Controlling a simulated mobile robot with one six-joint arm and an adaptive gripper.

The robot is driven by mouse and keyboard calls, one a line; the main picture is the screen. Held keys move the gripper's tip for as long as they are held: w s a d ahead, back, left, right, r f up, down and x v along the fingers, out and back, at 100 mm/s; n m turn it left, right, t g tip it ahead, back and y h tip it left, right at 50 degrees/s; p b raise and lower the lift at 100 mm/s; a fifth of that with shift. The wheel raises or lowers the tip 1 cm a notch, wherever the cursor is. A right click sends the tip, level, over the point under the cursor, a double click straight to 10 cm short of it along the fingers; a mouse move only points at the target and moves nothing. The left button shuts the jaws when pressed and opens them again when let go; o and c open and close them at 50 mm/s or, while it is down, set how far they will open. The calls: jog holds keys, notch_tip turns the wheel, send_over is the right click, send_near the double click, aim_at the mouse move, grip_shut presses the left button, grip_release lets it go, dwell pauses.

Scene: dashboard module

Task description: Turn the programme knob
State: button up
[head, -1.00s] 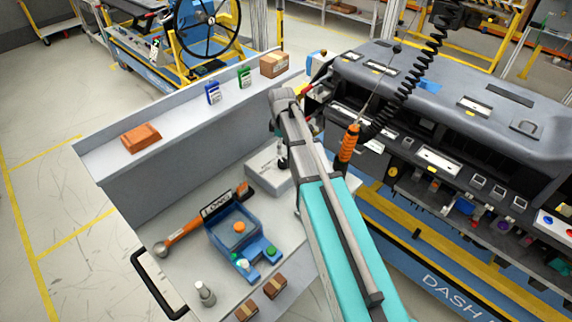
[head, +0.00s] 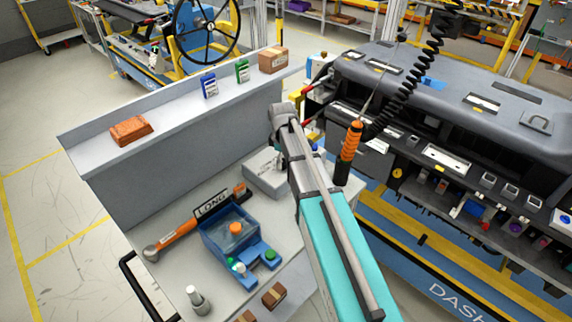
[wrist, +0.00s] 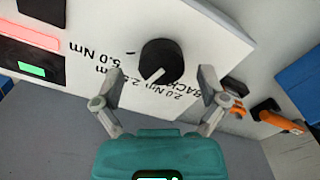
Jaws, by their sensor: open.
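The programme knob (wrist: 160,57) is a round black knob on a white panel (wrist: 105,30) in the wrist view. Its white pointer line points to the lower left in that view. Upside-down printed torque labels, such as 5.0 Nm, surround it. My gripper (wrist: 161,73) is open, with one grey finger to the left of the knob and one to the right. Neither finger visibly touches it. In the head view a light grey box (head: 262,174) on the bench lies beside my arm. The gripper and knob cannot be made out there.
A red lit strip (wrist: 30,33) and a green display (wrist: 32,69) sit left of the knob. An orange item (wrist: 283,121) is at right. On the bench are a blue tray (head: 208,246) and an orange-handled wrench (head: 180,231). An orange screwdriver (head: 350,146) hangs near my arm.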

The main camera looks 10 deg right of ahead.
jog(key=shift+f, duration=0.4)
jog(key=c, duration=1.2)
jog(key=shift+o, duration=0.2)
jog(key=shift+m, duration=0.5)
jog(key=o, duration=1.2)
jog(key=shift+c, duration=0.2)
